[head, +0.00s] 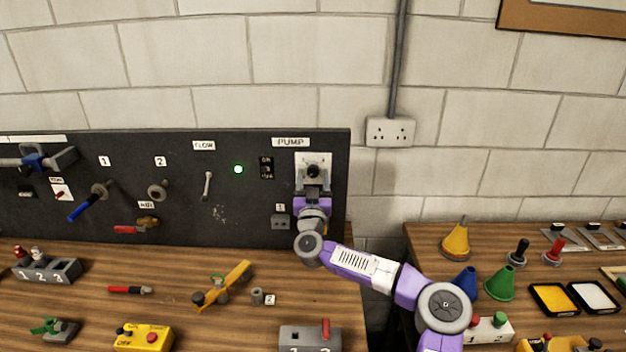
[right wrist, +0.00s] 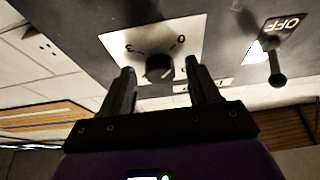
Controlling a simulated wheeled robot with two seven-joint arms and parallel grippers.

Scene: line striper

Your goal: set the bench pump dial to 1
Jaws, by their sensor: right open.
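The pump dial (head: 313,171) is a black knob on a white plate under the PUMP label, at the right end of the dark panel. In the right wrist view the dial (right wrist: 159,67) shows with the figures 3 and 0 on its plate; I cannot tell where its pointer stands. My right gripper (head: 313,188) is up at the panel, just below the dial. In the right wrist view its two fingers (right wrist: 160,76) are apart, one on each side of the knob, with nothing gripped. Whether they touch it I cannot tell. My left gripper is not in view.
A black on/off switch (right wrist: 276,68) stands out beside the dial plate. A green lamp (head: 238,169) is lit on the panel (head: 245,220). A grey block with a red lever (head: 325,330) and a yellow button box (head: 143,337) stand on the bench below.

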